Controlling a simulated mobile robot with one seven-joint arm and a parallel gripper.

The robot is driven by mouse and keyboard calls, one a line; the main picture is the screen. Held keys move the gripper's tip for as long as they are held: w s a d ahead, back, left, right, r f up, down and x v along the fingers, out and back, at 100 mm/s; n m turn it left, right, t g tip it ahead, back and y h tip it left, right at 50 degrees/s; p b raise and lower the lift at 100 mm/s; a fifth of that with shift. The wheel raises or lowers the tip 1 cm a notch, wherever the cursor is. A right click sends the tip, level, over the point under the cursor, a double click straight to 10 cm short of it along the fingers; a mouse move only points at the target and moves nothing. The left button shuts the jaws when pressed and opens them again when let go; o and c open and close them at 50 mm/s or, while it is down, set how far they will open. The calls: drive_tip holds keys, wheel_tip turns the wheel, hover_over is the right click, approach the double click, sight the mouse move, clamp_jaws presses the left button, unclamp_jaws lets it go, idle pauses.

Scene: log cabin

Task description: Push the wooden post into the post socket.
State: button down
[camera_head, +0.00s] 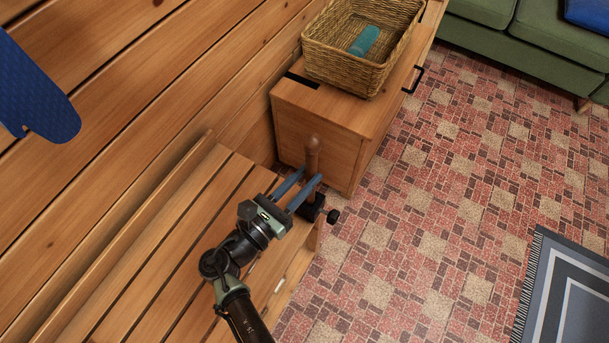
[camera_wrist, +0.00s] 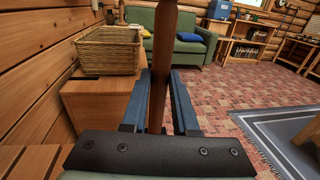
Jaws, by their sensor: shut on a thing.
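The wooden post (camera_head: 312,158) stands upright at the far end of the slatted wooden bench, with a rounded knob on top. My gripper (camera_head: 305,182) reaches over the bench with its two blue fingers around the post, shut on it. The black post socket (camera_head: 315,208) with a side knob (camera_head: 333,216) is at the bench end, directly below the fingers. The post's lower end is hidden, so I cannot tell how deep it sits.
A wooden chest (camera_head: 312,121) with a black handle stands just beyond the bench end. On it is a wicker basket (camera_head: 345,72) holding a teal item (camera_head: 364,41). A plank wall (camera_head: 130,120) runs along the left. Open tiled floor (camera_head: 450,190) lies to the right.

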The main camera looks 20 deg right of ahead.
drive_tip(key=shift+f+b, duration=1.7)
drive_tip(key=shift+f, duration=0.55)
drive_tip(key=c, duration=0.6)
unclamp_jaws()
drive_tip(key=p+v, duration=0.1)
drive_tip(key=v, duration=1.2)
